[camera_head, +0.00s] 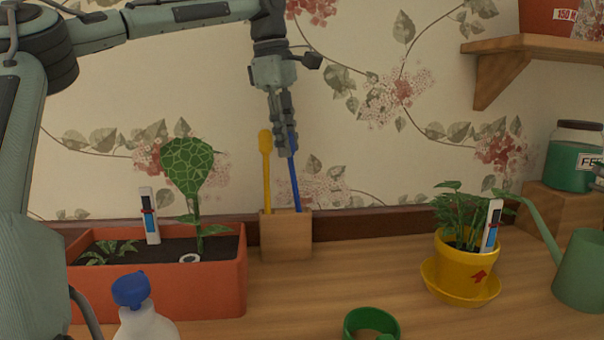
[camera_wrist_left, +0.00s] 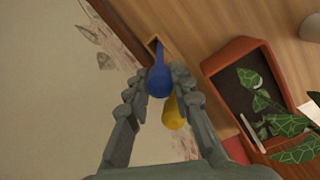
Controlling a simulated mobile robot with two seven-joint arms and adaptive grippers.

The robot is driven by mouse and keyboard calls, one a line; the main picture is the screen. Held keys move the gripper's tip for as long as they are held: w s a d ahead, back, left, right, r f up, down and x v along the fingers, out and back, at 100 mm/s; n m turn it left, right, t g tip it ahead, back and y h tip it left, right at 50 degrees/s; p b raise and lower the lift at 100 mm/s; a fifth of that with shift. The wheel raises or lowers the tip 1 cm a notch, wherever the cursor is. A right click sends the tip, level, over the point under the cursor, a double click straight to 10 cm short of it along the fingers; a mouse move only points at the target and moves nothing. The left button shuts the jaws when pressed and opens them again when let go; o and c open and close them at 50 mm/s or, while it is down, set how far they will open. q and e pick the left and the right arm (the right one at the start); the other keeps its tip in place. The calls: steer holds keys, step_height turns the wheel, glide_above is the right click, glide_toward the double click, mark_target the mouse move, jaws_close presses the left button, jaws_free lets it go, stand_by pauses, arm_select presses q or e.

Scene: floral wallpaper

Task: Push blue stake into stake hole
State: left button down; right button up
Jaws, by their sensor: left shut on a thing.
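The blue stake (camera_head: 295,183) stands almost upright with its lower end in a small wooden block (camera_head: 286,240). My left gripper (camera_head: 287,150) points down and is shut on its upper end. In the left wrist view the blue stake's round head (camera_wrist_left: 159,80) sits between the two fingers. A yellow stake (camera_head: 267,175) stands in the same block, just left of the blue one. A white ring, which looks like the stake hole (camera_head: 189,259), lies in the soil of the orange planter (camera_head: 180,290), left of the block. My right gripper is not in view.
A large leafy plant (camera_head: 188,170) and a white marker (camera_head: 149,216) rise from the planter. A white bottle with a blue cap (camera_head: 130,290) stands in front. A green ring (camera_head: 371,321) lies front centre. A yellow pot (camera_head: 465,262) and green watering can (camera_head: 580,270) stand right.

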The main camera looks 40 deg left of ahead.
arm_select(q)
steer(key=shift+s+r, duration=0.15)
steer(key=shift+r, duration=0.9)
steer(key=shift+s+a+r, duration=0.1)
steer(key=shift+s+r, duration=0.1)
steer(key=shift+r, duration=1.05)
steer(key=shift+s+a+r, duration=0.1)
steer(key=shift+s+r, duration=0.1)
steer(key=shift+r, duration=1)
